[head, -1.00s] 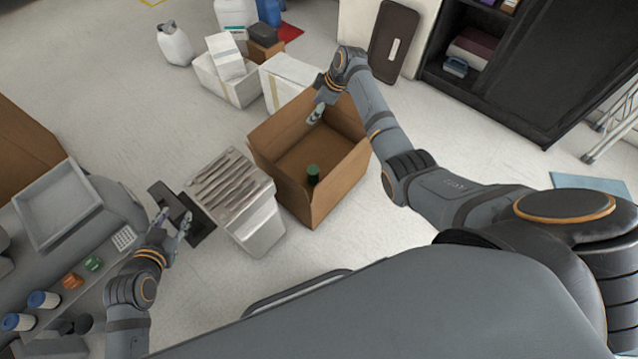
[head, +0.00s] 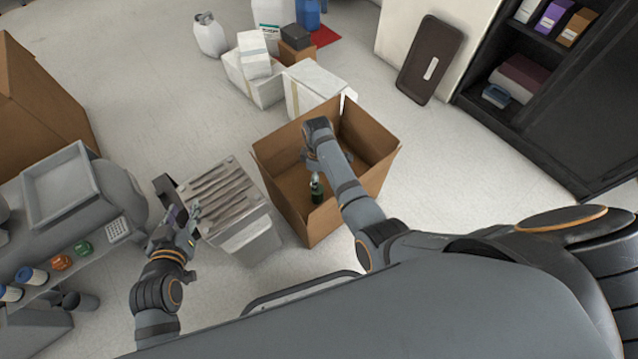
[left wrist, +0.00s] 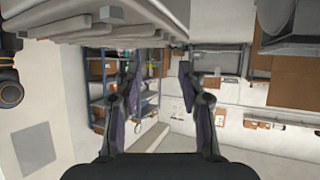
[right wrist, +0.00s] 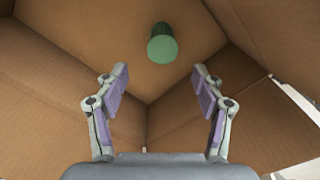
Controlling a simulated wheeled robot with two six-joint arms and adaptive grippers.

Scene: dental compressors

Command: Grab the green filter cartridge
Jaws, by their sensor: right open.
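A dark green cylindrical cartridge (head: 317,192) stands inside the open cardboard box (head: 379,180) in the head view. In the right wrist view the green cartridge (right wrist: 162,45) shows beyond the fingertips, near the middle of the picture. My right gripper (right wrist: 160,78) is open and empty, with the cartridge ahead of the gap between its fingers. In the head view my right arm reaches down into the box and partly hides that gripper. My left gripper (left wrist: 158,82) is open and empty; in the head view it is beside the grey bin.
The box walls surround my right gripper. A grey bin (head: 250,240) with a slatted top stands left of the box. White boxes (head: 318,88) stand behind it. At left, a grey machine carries orange (head: 62,263) and green (head: 84,248) small parts.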

